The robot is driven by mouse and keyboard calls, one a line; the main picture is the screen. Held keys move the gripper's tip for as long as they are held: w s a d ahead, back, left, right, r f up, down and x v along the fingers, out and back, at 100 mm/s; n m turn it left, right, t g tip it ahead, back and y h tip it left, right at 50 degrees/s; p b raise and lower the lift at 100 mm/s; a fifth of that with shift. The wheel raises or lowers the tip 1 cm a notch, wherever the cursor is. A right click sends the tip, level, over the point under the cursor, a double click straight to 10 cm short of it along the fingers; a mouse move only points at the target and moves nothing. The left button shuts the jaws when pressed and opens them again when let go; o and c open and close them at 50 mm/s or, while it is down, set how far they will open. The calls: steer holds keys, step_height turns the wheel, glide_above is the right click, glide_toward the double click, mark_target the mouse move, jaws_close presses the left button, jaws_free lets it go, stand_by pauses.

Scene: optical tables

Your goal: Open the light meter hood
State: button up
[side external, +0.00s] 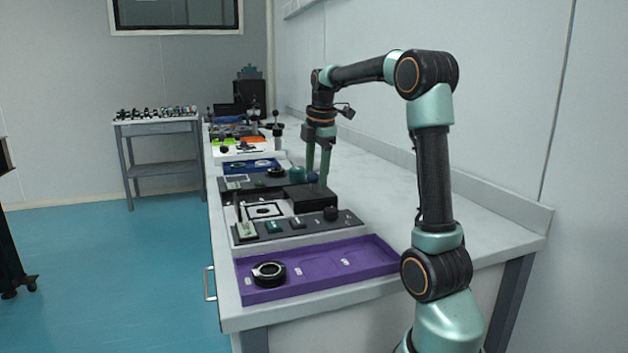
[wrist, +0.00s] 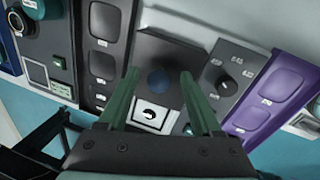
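The light meter hood (side external: 310,198) is a dark box on the bench unit. A round blue knob (side external: 312,177) sits on it. In the wrist view the dark hood (wrist: 172,52) lies under my gripper, and the blue knob (wrist: 157,81) shows between the fingers. My gripper (side external: 318,176) points down over the hood, its two green fingers apart. In the wrist view my gripper (wrist: 158,77) is open with a gap on both sides of the knob. Whether the fingertips reach down to the knob's height is hard to tell.
A white plate with a black square mark (side external: 265,210) is beside the hood. A control panel with a black dial (side external: 331,213) stands in front. A purple tray (side external: 350,262) holds a black ring (side external: 268,273). Bench space to the right (side external: 400,215) is clear.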

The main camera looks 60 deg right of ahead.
mark_target(320, 194)
step_height(320, 194, up, 12)
steer(key=s+a, duration=0.1)
steer(key=shift+s+a, duration=0.25)
steer(key=shift+s, duration=0.1)
steer(key=shift+f, duration=0.1)
steer(key=w+a+f+m+t, duration=0.1)
steer(key=a+f+m, duration=0.15)
steer(key=a, duration=0.45)
steer(key=w+a+f+m+t, duration=0.1)
steer(key=a+f+m, duration=0.15)
steer(key=a, duration=0.45)
steer(key=s+a+f+m, duration=0.1)
steer(key=a+f+m, duration=0.1)
steer(key=a+f, duration=0.1)
steer(key=s+a+f+m+t+y, duration=0.1)
steer(key=s+a+f+m, duration=0.1)
steer(key=a+f, duration=0.2)
steer(key=s+a+f+m+t, duration=0.1)
steer(key=s+a+f+m, duration=0.1)
steer(key=a+f, duration=0.2)
steer(key=shift+s+a+f, duration=0.1)
steer(key=shift+s+a, duration=0.05)
steer(key=shift+a, duration=1.1)
